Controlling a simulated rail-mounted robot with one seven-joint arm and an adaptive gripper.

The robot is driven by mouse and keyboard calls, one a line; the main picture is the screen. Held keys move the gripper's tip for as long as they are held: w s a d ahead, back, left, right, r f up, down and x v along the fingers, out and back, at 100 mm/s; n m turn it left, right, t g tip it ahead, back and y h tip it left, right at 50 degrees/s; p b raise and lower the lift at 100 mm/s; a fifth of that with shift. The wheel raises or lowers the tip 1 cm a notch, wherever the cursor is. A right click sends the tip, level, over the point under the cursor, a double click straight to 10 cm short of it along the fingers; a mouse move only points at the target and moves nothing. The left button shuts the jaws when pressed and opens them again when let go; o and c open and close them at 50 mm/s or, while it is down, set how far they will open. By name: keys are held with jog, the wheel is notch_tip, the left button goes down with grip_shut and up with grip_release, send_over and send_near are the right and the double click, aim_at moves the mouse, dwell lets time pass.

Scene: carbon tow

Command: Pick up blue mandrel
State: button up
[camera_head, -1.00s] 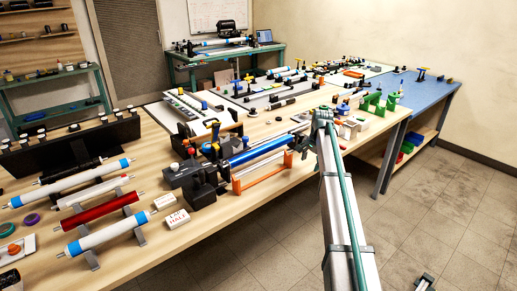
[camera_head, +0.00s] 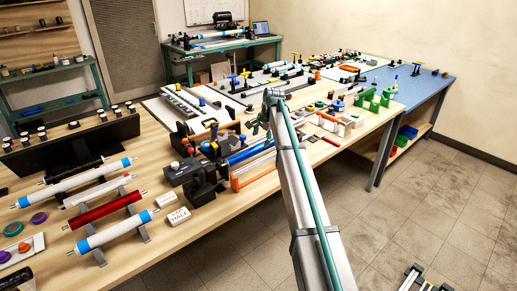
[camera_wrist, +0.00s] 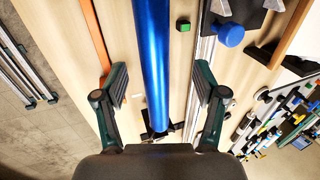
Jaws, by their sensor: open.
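The blue mandrel (camera_wrist: 154,55) is a shiny blue cylinder that runs down the middle of the wrist view. My gripper (camera_wrist: 160,85) is open, with one dark green finger on each side of the mandrel and gaps between the pads and its surface. In the head view the mandrel (camera_head: 243,155) lies on its stand near the table's front edge, partly hidden behind my arm. My gripper (camera_head: 265,118) shows there only in part, above the mandrel's right end.
An orange bar (camera_head: 250,171) runs along the mandrel's front side. Dark fixture blocks (camera_head: 190,172) stand at its left end. Several other rollers, one of them red (camera_head: 105,211), rest on a rack at the left. White boxes (camera_head: 335,124) and green blocks (camera_head: 375,100) stand to the right.

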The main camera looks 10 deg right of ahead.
aim_at(261, 145)
jog(key=shift+s+d+p+x, duration=0.15)
jog(key=shift+p+x, duration=0.35)
jog(key=shift+x, duration=0.75)
jog(key=shift+s+d+p+x, duration=0.1)
jog(key=shift+d+p+x, duration=0.3)
jog(key=shift+x, duration=0.9)
jog(key=shift+a, duration=0.2)
grip_shut()
